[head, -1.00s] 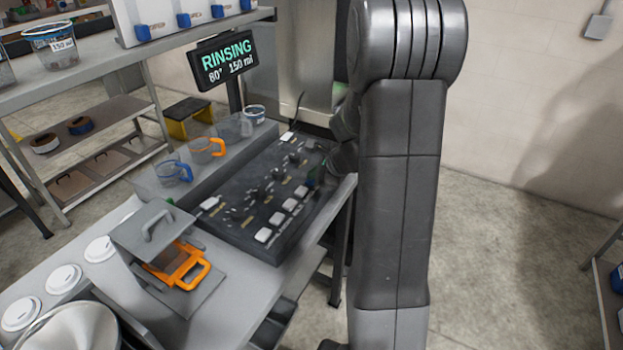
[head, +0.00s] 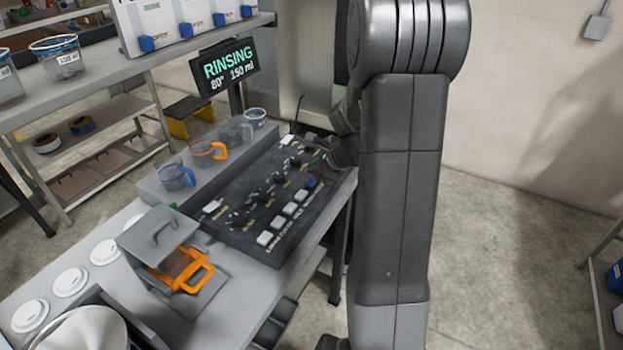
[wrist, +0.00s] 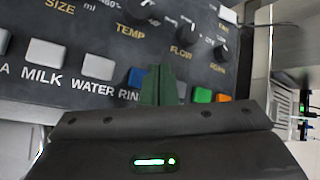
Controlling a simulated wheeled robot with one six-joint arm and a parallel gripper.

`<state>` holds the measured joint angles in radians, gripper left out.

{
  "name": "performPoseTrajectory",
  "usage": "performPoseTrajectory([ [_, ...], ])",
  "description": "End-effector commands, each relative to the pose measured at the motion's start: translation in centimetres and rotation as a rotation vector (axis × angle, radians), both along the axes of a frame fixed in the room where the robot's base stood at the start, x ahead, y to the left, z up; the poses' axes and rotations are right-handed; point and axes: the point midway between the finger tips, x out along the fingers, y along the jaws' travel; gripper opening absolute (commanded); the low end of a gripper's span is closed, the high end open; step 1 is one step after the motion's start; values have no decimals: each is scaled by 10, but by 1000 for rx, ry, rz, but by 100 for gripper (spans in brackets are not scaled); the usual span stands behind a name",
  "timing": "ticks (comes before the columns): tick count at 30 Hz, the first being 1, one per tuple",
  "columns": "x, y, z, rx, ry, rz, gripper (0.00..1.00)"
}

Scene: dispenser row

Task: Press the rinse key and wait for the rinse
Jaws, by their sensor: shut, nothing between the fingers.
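The black control panel (head: 240,235) lies on the counter with a row of keys along its front edge. The blue rinse key (head: 311,183) also shows in the wrist view (wrist: 136,77), above lettering that starts "RIN"; my fingers hide the rest. My gripper (wrist: 163,72) is shut and empty, its green fingertips just right of the blue key. In the head view its tip (head: 320,164) is over the panel's right end, partly hidden by my arm. Contact with the panel cannot be told. The display (head: 225,69) reads "RINSING 80° 150 ml".
White keys (wrist: 97,67) sit left of the blue one; a green key (wrist: 203,95) and an orange key (wrist: 223,98) sit right. Knobs (head: 264,197) are behind. Several cups, including an orange-handled one (head: 208,151), stand on the ledge behind the panel.

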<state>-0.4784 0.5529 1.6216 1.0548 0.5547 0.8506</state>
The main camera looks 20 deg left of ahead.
Motion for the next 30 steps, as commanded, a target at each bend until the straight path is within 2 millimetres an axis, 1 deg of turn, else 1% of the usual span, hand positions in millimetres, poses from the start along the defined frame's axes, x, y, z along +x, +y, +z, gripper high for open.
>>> performPoseTrajectory([
  [1,0,0,11,0,-1,1,0],
  [6,0,0,28,-1,-1,1,0],
  [9,0,0,34,-1,-1,1,0],
  [25,0,0,33,0,-1,1,0],
  [30,0,-9,34,-8,-2,0,0],
])
